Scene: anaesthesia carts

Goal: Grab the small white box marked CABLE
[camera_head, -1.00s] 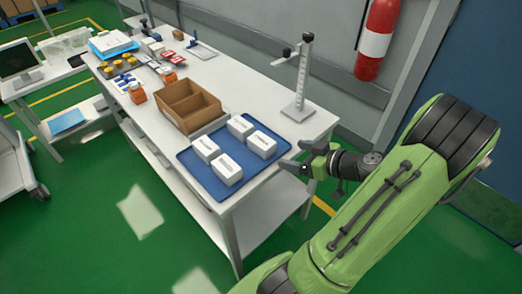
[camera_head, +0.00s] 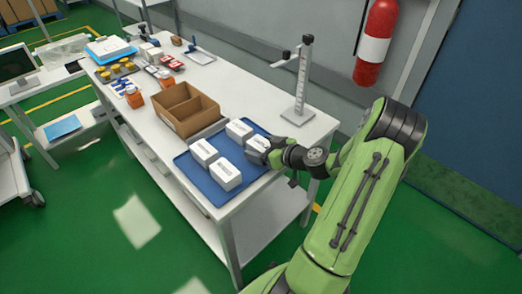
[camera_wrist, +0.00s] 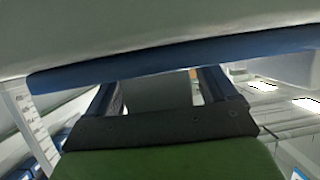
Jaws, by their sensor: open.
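Several small white boxes with dark print stand on a blue mat (camera_head: 213,191) at the near end of the white table. They are a left box (camera_head: 204,152), a front box (camera_head: 226,174), a back box (camera_head: 239,130) and a right box (camera_head: 257,144). The print is too small to read, so I cannot tell which says CABLE. My gripper (camera_head: 270,158) is at the right box, partly covering it. In the wrist view, the open fingers (camera_wrist: 160,95) stand either side of a pale grey surface, possibly that box; contact is unclear.
A brown divided carton (camera_head: 187,108) stands behind the mat. A grey upright stand with a scale (camera_head: 301,85) is to the right of the boxes. A red extinguisher (camera_head: 376,45) hangs on the wall.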

